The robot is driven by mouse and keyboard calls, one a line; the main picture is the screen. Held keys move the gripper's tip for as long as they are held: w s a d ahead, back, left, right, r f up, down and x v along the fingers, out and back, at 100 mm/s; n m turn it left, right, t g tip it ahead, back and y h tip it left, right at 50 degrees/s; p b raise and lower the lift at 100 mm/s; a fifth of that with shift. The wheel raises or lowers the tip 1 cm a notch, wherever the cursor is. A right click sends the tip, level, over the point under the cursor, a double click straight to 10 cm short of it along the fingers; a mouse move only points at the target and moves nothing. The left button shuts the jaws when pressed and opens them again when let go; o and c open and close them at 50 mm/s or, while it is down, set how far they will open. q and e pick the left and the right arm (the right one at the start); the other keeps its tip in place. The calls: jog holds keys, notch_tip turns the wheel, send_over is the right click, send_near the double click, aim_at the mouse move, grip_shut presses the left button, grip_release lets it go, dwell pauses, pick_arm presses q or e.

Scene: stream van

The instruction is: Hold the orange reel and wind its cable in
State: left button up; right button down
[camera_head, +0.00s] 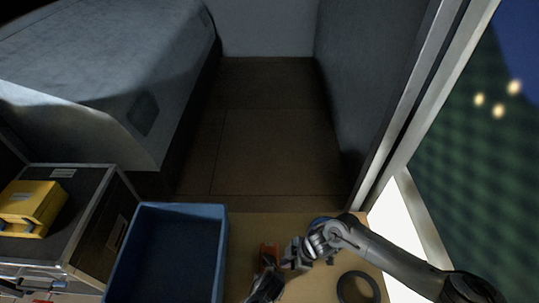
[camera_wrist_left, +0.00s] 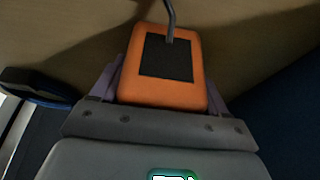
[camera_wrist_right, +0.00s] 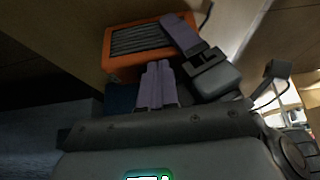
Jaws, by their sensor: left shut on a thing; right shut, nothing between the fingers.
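The orange reel (camera_head: 269,252) is over the wooden tabletop, right of the blue bin. My left gripper (camera_head: 266,277) is shut on it. In the left wrist view the reel (camera_wrist_left: 170,90) sits between the two fingers, with a dark panel and a grey rod rising from it. In the right wrist view the reel (camera_wrist_right: 125,64) shows grey ribbed windings in an orange frame. My right gripper (camera_head: 292,256) is shut and empty, close beside the reel. Its closed fingertips (camera_wrist_right: 158,66) point toward the reel; I cannot tell whether they touch it.
An empty-looking blue bin (camera_head: 226,235) stands left of the reel. A black ring (camera_head: 343,288) lies on the tabletop (camera_head: 240,225) at right. A blue item (camera_head: 320,220) is partly hidden behind my right gripper. A yellow box (camera_head: 30,202) sits on a black case (camera_head: 85,185) at far left.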

jog(key=shift+s+a, duration=0.1)
jog(key=shift+s, duration=0.1)
dwell(0.6)
jog(key=shift+s, duration=0.1)
jog(key=shift+d, duration=0.4)
notch_tip(320, 180, up, 6)
dwell(0.4)
pick_arm(q)
jog(key=o, duration=1.3)
jog(key=shift+c, duration=0.2)
